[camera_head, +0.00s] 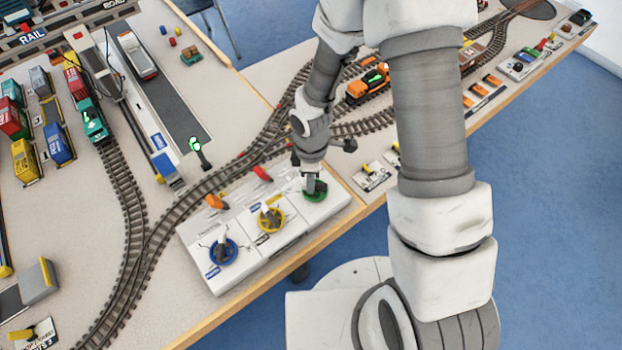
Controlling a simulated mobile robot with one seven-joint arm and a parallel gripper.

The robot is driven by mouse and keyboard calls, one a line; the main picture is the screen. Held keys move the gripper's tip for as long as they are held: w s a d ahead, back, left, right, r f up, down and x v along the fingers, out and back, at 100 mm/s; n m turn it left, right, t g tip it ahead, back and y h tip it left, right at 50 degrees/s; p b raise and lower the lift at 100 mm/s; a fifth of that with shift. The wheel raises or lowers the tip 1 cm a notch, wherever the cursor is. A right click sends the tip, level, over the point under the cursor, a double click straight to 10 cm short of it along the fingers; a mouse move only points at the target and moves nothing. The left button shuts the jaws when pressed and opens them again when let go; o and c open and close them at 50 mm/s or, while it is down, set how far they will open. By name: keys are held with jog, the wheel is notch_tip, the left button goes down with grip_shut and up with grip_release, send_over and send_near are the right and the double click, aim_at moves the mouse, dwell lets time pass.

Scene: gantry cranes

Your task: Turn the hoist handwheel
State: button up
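A white control box (290,243) at the table's front edge carries three small handwheels: blue (223,251), yellow (271,219) and green (321,196). The labels beside them are too small to read, so I cannot tell which one is the hoist handwheel. My gripper (314,186) points down at the green handwheel, at the box's right end. Its fingertips are at or just above the wheel and hide part of it. I cannot tell whether they touch it or are closed on it. The blue and yellow wheels stand clear of my gripper.
An orange lever (215,202) and a red lever (262,174) stand behind the wheels. Model railway track (225,178) curves behind the box, with a green signal (198,148) beside it. An orange locomotive (368,84) is near my arm. Containers (58,143) stand at left.

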grip_shut()
jog(key=shift+m, duration=0.3)
jog(key=m+b, duration=0.1)
jog(key=m, duration=0.1)
jog(key=m+b, duration=0.2)
jog(key=m, duration=0.1)
jog(key=shift+w+f+m, duration=0.1)
jog(key=shift+w+m, duration=0.15)
jog(key=shift+m, duration=0.05)
jog(key=m+b, duration=0.1)
jog(key=m, duration=0.2)
jog(key=shift+w+d+m, duration=0.1)
jog(key=shift+d+m, duration=0.05)
jog(key=shift+m, duration=0.15)
jog(key=shift+d+m+b, duration=0.15)
jog(key=shift+m+b, duration=0.6)
jog(key=shift+m, duration=1.05)
jog(key=o, duration=0.5)
grip_release()
